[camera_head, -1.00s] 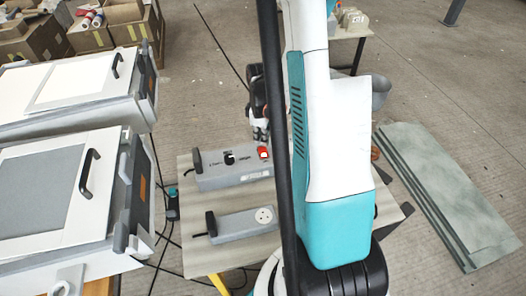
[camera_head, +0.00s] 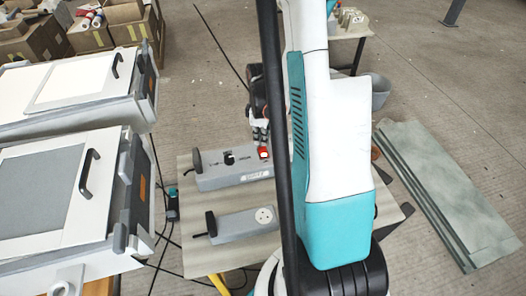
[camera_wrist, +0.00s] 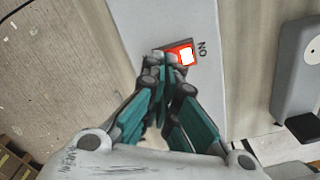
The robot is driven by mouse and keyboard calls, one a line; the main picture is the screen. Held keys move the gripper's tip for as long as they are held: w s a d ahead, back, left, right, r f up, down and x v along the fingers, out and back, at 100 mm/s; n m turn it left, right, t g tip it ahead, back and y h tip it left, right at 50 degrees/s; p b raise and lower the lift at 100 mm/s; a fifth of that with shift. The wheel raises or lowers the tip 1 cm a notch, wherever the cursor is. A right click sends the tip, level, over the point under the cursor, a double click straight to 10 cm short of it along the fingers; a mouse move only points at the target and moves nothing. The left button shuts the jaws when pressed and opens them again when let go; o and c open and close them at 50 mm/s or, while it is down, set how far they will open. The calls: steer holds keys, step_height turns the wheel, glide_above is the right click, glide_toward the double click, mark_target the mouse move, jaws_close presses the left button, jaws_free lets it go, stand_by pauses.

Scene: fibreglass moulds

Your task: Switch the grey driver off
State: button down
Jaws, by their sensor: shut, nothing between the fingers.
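The grey driver (camera_head: 225,180) is a long grey box on the table, with a black dial and a red rocker switch (camera_head: 264,153) on top. In the wrist view the red switch (camera_wrist: 187,55) has a bright white part and "ON" lettering beside it. My gripper (camera_head: 262,143) is shut and empty, pointing down at the switch end of the driver. In the wrist view its fingertips (camera_wrist: 164,60) overlap the left side of the switch. I cannot tell whether they touch it. The fingers hide part of the driver's top.
A second grey box (camera_head: 240,226) with a round socket lies nearer on the same table (camera_head: 205,258). A grey-green slab (camera_head: 445,190) lies on the floor at right.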

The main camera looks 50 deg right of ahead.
mark_target(261, 147)
steer(key=shift+f+b, duration=0.9)
steer(key=shift+f, duration=0.2)
stand_by(0.4)
steer(key=shift+r, duration=0.1)
steer(key=shift+r+p, duration=2.4)
steer(key=shift+r, duration=1.1)
